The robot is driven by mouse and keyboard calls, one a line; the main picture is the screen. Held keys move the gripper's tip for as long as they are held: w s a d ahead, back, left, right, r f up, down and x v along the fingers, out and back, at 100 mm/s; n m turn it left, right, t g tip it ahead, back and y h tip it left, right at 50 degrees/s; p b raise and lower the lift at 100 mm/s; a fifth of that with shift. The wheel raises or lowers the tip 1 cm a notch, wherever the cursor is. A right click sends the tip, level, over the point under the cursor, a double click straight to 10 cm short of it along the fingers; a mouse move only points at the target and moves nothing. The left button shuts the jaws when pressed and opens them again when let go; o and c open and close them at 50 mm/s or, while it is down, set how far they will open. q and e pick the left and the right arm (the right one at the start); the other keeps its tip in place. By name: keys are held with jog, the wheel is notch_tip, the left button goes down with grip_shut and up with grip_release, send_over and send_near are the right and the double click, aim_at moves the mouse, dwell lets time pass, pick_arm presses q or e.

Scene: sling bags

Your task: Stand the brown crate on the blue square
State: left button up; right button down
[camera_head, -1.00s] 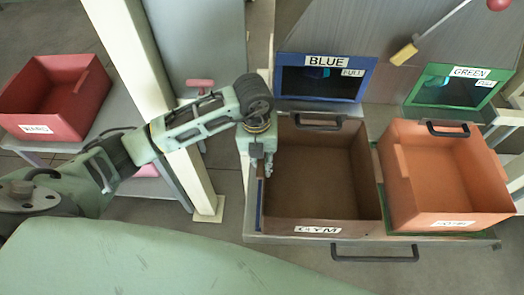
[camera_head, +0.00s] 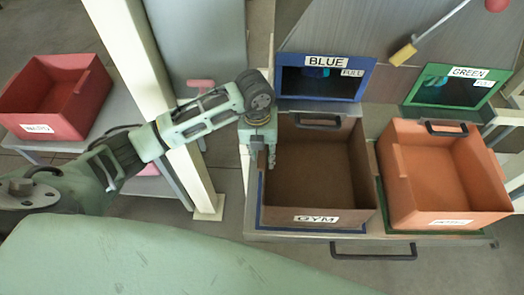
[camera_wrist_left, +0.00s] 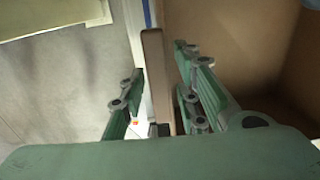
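The brown crate (camera_head: 318,217), with a GYM label on its front wall, stands level on the blue square (camera_head: 260,207). A blue margin shows along its left and front sides; its far side on the square is hidden. My left gripper (camera_head: 260,165) points down at the crate's left wall. In the left wrist view the gripper (camera_wrist_left: 158,95) is open, with one finger outside and one inside the brown crate's wall (camera_wrist_left: 155,75). A gap shows on the outer finger's side. My right gripper is not in view.
An orange crate (camera_head: 450,222) stands to the right on the green square (camera_head: 409,232). A red crate (camera_head: 47,130) sits on a table at the left. A pale post (camera_head: 186,165) stands left of the brown crate.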

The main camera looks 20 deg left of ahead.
pick_arm(q)
jog(key=shift+o, duration=0.3)
notch_tip(320, 180, up, 12)
jog(key=b, duration=0.1)
jog(key=shift+a, duration=0.4)
jog(key=shift+s, duration=0.1)
